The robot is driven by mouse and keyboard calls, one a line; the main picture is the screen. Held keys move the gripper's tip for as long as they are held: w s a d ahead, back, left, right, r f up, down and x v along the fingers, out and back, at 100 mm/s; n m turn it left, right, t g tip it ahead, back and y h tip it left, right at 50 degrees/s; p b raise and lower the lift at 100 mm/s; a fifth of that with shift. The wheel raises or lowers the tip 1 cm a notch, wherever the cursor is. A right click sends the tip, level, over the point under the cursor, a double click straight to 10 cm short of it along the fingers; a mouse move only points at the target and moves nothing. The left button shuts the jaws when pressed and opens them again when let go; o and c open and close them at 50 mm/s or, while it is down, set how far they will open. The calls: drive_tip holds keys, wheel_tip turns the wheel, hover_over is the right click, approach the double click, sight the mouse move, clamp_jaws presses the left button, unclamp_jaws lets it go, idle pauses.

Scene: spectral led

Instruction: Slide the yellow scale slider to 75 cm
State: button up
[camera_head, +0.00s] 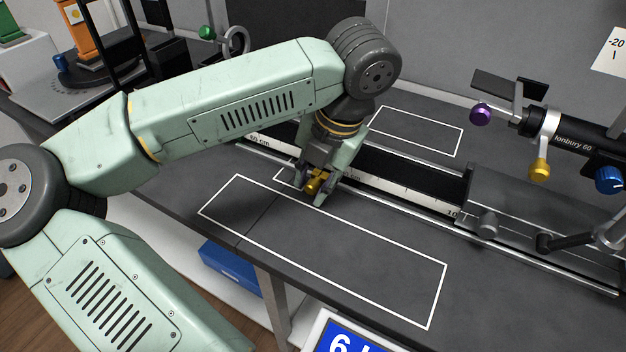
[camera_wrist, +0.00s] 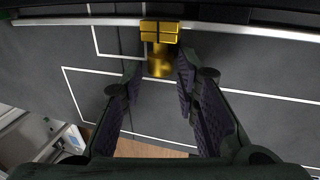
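The scale marking beside the slider is largely hidden by my gripper.
An optical instrument (camera_head: 560,135) with purple, yellow and blue knobs stands on the rail at the right. A dark carriage block (camera_head: 500,205) sits on the rail right of the slider. The white-outlined bench area (camera_head: 350,260) in front is empty.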

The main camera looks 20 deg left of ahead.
drive_tip(key=v, duration=1.1)
drive_tip(key=shift+r, duration=0.3)
drive_tip(key=shift+d, duration=0.1)
